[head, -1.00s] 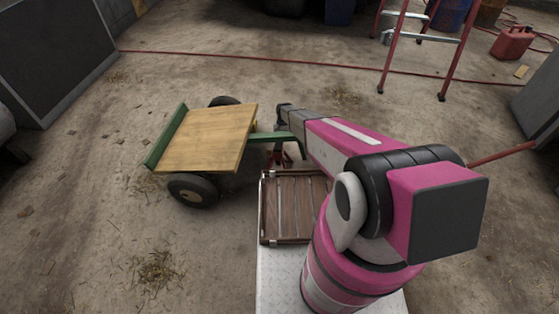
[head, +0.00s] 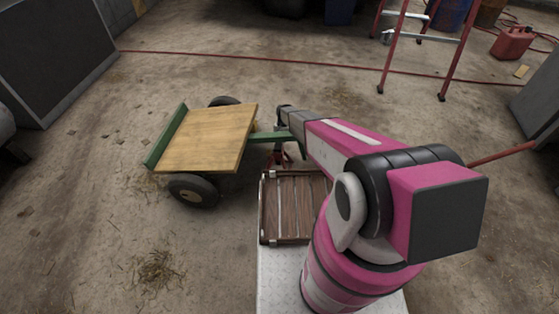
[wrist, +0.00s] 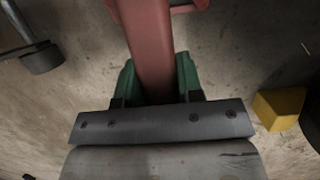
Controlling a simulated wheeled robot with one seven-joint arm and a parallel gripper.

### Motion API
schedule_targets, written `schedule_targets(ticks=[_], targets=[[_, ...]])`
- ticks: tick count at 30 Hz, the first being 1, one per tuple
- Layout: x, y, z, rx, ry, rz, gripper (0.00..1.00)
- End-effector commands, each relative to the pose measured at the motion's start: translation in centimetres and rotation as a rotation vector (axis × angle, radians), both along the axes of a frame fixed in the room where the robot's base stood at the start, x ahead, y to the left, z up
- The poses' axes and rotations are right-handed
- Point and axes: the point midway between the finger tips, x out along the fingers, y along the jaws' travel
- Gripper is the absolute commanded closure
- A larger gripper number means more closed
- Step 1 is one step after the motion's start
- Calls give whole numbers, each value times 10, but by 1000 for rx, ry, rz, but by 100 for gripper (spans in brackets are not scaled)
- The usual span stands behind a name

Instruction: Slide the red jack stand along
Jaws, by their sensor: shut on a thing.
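The red jack stand (head: 285,159) stands on the floor just beyond the slatted wooden tray, partly hidden by my arm and the green drawbar. In the wrist view, its red post (wrist: 150,45) runs from the top edge down between my fingers. My gripper (wrist: 155,78) is shut on this red post, with a green finger pad on each side. In the head view, my arm reaches forward and left to the stand, and the fingers are hidden there. The stand's foot is only partly visible.
A cart (head: 208,138) with a plank bed stands to the left, its green drawbar (head: 268,137) reaching the stand. A yellow block (wrist: 280,107) lies right in the wrist view. The slatted tray (head: 264,208) is in front of me. Floor beyond the cart is open up to a red hose (head: 250,59).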

Motion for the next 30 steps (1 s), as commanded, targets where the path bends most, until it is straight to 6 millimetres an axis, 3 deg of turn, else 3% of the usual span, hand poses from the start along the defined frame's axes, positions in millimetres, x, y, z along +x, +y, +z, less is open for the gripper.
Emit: schedule_targets(ticks=[30], targets=[[43, -13, 1, 0, 3, -1, 100]])
